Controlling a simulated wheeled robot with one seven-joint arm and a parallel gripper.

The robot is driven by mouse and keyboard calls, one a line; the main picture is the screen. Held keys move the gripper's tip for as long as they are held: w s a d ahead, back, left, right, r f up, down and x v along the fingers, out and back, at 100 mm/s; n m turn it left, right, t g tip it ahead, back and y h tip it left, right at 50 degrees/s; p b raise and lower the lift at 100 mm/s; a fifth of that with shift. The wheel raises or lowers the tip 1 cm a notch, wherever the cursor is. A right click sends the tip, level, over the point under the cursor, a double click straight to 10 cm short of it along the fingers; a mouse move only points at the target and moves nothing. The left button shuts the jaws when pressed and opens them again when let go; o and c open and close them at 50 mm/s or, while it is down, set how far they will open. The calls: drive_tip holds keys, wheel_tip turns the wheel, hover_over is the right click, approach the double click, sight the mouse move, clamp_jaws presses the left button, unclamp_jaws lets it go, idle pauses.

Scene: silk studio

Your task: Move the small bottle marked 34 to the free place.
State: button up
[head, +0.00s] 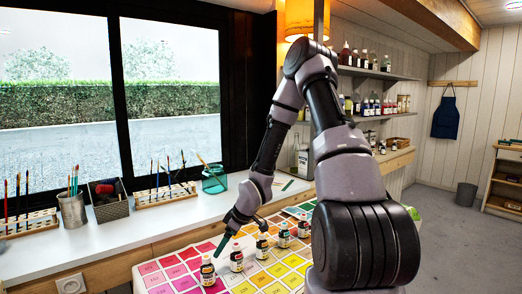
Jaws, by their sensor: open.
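My gripper (241,232) is open above the near part of the row, around the second and third bottles. It appears empty. My arm hides the chart's right side, and I cannot make out the free place.
The white counter (150,222) along the window holds brush racks (165,193), a metal brush pot (72,210), a dark basket (108,200) and a teal mesh cup (214,180). Wall shelves (375,73) with bottles stand behind my arm.

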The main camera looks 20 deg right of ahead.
drive_tip(key=s+d+r+m+t+h, duration=0.1)
drive_tip(key=s+d+r+m+h, duration=0.2)
drive_tip(key=r, duration=0.8)
drive_tip(key=d+r+m+h, duration=0.1)
drive_tip(key=d+r+m, duration=0.2)
drive_tip(key=d+r, duration=0.55)
drive_tip(key=s+a+r+m+t+y, duration=0.1)
drive_tip(key=s+a+r+m, duration=0.3)
drive_tip(key=s+r, duration=1.3)
wheel_tip(320, 180, up, 4)
drive_tip(key=m+t, duration=0.1)
drive_tip(key=m, duration=0.3)
drive_tip(key=shift+s+a+f+m+y, duration=0.15)
drive_tip(key=shift+s+f+m+y, duration=0.15)
drive_tip(key=shift+s+m, duration=0.1)
